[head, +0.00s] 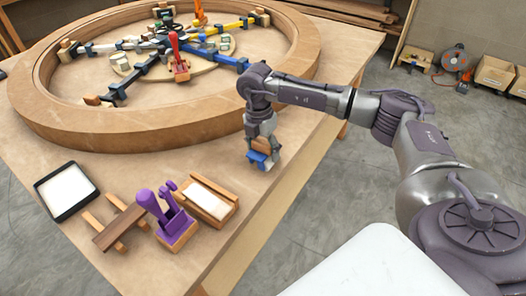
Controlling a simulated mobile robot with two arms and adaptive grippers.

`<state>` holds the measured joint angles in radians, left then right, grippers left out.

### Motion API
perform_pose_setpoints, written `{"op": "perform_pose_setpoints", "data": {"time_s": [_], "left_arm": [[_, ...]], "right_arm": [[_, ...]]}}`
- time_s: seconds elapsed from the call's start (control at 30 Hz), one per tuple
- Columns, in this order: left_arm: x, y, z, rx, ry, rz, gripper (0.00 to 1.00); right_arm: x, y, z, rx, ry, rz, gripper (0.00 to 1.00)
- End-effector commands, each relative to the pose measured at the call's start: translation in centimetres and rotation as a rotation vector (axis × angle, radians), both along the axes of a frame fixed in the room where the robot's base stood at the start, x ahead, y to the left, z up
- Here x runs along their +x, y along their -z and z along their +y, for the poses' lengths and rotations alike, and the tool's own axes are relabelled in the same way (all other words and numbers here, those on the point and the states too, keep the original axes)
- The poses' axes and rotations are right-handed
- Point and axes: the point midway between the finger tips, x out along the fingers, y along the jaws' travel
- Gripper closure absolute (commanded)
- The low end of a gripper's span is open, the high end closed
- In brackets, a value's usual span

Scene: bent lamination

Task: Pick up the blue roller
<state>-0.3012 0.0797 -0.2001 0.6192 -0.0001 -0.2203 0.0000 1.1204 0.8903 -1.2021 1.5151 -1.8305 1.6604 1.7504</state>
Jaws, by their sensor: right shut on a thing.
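My right gripper (263,148) points down over the right part of the wooden table (190,255). It is shut on the blue roller (259,159), whose blue part shows just below the fingers, beside a small brown wooden piece. The fingers hide part of it. I cannot tell whether the blue roller touches the table top or is just above it. My left gripper is not in view.
A large curved wooden ring (150,137) with clamps inside fills the back of the table. In front are a black-rimmed white tray (66,190), a purple-handled tool in a stand (175,228), and a wooden box with a white top (207,200). Bare table lies between.

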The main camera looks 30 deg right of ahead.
Motion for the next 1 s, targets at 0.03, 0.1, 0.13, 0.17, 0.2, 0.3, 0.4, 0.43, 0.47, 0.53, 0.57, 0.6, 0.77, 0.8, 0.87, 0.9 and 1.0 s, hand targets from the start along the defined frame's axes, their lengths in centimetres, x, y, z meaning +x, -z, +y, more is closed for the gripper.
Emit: {"op": "perform_pose_setpoints", "data": {"time_s": [0.03, 0.1, 0.13, 0.17, 0.2, 0.3, 0.4, 0.43, 0.47, 0.53, 0.57, 0.6, 0.77, 0.8, 0.87, 0.9, 1.0], "left_arm": [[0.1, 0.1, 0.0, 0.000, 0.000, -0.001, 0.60], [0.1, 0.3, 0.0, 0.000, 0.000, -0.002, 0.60], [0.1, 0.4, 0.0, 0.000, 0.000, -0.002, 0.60], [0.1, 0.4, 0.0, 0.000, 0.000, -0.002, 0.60], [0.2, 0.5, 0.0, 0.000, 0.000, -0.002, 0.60], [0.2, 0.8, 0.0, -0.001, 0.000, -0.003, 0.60], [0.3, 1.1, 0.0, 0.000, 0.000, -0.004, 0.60], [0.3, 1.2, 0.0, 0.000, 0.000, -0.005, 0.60], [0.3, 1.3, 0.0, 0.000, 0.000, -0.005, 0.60], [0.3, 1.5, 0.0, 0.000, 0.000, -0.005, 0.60], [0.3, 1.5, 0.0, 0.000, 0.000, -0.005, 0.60], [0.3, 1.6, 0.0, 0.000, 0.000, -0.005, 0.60], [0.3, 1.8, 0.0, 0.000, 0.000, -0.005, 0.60], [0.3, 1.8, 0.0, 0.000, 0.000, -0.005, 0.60], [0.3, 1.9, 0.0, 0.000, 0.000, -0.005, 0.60], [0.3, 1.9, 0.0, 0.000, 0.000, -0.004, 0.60], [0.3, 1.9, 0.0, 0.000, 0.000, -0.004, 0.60]], "right_arm": [[0.1, -0.6, 0.0, 0.001, 0.000, -0.004, 0.78], [0.1, -1.6, 0.0, 0.000, -0.001, -0.005, 0.78], [0.1, -2.1, 0.0, 0.000, 0.000, -0.005, 0.78], [0.1, -2.6, 0.0, 0.001, 0.000, -0.005, 0.78], [0.1, -3.4, 0.0, 0.001, 0.000, -0.006, 0.78], [-1.9, -4.4, -1.4, -0.002, 0.003, -0.003, 0.78], [-4.0, -5.8, -2.7, -0.003, 0.002, -0.003, 0.78], [-4.6, -6.2, -3.1, -0.003, 0.002, -0.003, 0.78], [-5.2, -6.6, -3.5, -0.004, 0.003, -0.003, 0.78], [-6.4, -7.5, -4.2, -0.003, 0.002, -0.003, 0.78], [-6.9, -7.8, -4.6, -0.003, 0.003, -0.002, 0.78], [-7.5, -8.3, -4.9, -0.003, 0.002, -0.002, 0.78], [-9.1, -9.5, -5.9, -0.002, 0.002, -0.002, 0.78], [-9.3, -9.7, -6.1, -0.002, 0.001, -0.002, 0.78], [-9.6, -9.9, -6.2, -0.001, 0.000, 0.000, 0.78], [-9.7, -10.0, -6.3, -0.001, 0.001, 0.000, 0.78], [-9.9, -10.1, -6.3, 0.000, 0.000, 0.000, 0.78]]}}
